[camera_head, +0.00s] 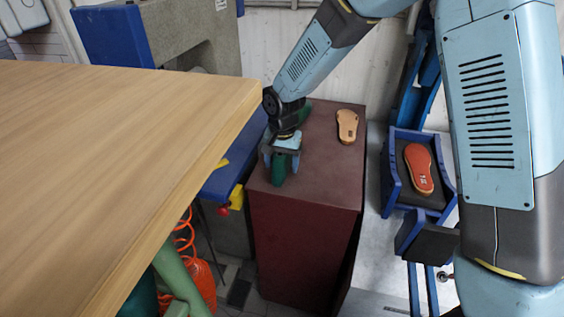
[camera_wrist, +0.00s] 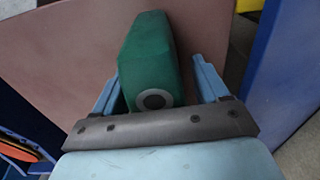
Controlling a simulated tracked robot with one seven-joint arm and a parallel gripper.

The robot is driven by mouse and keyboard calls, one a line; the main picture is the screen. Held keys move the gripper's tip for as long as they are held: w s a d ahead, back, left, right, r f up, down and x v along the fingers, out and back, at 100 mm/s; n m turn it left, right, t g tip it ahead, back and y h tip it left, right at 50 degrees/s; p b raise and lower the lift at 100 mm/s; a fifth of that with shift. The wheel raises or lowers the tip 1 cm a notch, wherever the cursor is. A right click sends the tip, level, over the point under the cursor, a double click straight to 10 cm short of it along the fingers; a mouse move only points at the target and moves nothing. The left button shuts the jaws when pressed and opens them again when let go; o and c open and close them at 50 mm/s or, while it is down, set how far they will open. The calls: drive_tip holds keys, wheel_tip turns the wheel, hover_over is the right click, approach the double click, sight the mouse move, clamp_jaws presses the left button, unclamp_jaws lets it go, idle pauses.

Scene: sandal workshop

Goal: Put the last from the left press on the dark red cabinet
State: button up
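The dark red cabinet (camera_head: 310,220) stands in the middle of the head view, its top also filling much of the wrist view (camera_wrist: 60,60). A green last (camera_head: 279,172) lies on the near left part of its top, partly hidden by my gripper. In the wrist view the green last (camera_wrist: 150,60) points away from me, with a grey ring and dark hole on its near end. My gripper (camera_head: 282,155) is low over the cabinet top, its light blue fingers on either side of the last. A narrow gap shows between the last and the right finger; contact on the left is unclear.
A tan sole-shaped piece (camera_head: 347,126) lies at the cabinet's back right. A blue press (camera_head: 391,178) on the right bears an orange-red sole (camera_head: 420,168). A wooden table (camera_head: 110,150) fills the left, with a blue-and-grey machine (camera_head: 190,35) behind it.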

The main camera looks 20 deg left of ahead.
drive_tip(key=r, duration=1.3)
drive_tip(key=shift+s+d, duration=0.25)
drive_tip(key=shift+d+r, duration=0.25)
drive_tip(key=shift+r, duration=0.3)
drive_tip(key=s+d+r+t, duration=0.15)
drive_tip(key=d+r, duration=0.45)
drive_tip(key=d, duration=0.6)
drive_tip(key=s+d+r+t, duration=0.1)
drive_tip(key=s+d+r, duration=0.1)
drive_tip(key=d+r, duration=0.75)
drive_tip(key=s+d+t, duration=0.1)
drive_tip(key=s+d, duration=0.3)
drive_tip(key=d, duration=0.2)
drive_tip(key=s+d, duration=0.5)
drive_tip(key=d, duration=0.1)
drive_tip(key=s+d+f+t, duration=0.1)
drive_tip(key=s+d, duration=0.4)
drive_tip(key=d, duration=0.1)
drive_tip(key=shift+d+t, duration=0.15)
drive_tip(key=shift+t, duration=0.2)
